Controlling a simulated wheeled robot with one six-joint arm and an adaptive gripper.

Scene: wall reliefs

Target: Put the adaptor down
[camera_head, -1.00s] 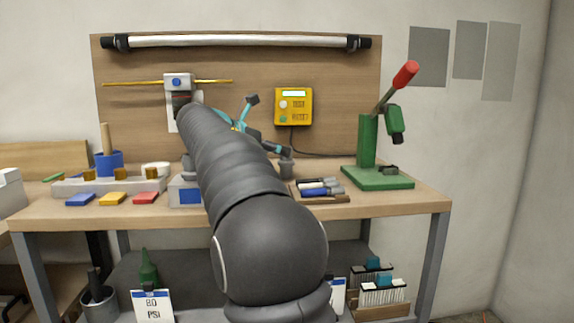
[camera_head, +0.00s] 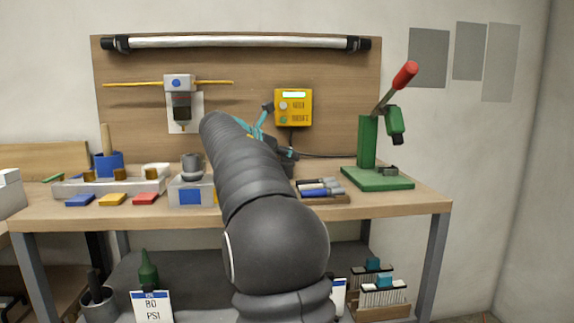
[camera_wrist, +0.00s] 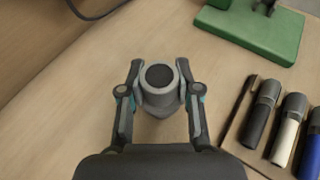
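The adaptor (camera_wrist: 160,84) is a grey, round-bodied piece with a dark round top. In the wrist view it sits between the two fingers of my gripper (camera_wrist: 160,77), which press against its sides. Bare wooden bench top shows around it; whether its underside touches the bench I cannot tell. In the head view my arm hides most of my gripper and the adaptor; only teal and dark gripper parts show right of the arm.
A tray of markers (camera_wrist: 280,125) lies close to the right, with a green press (camera_head: 377,178) beyond it. A grey cup-like piece (camera_head: 191,166) stands on a white and blue box (camera_head: 190,193). A yellow tester (camera_head: 293,107) hangs on the backboard.

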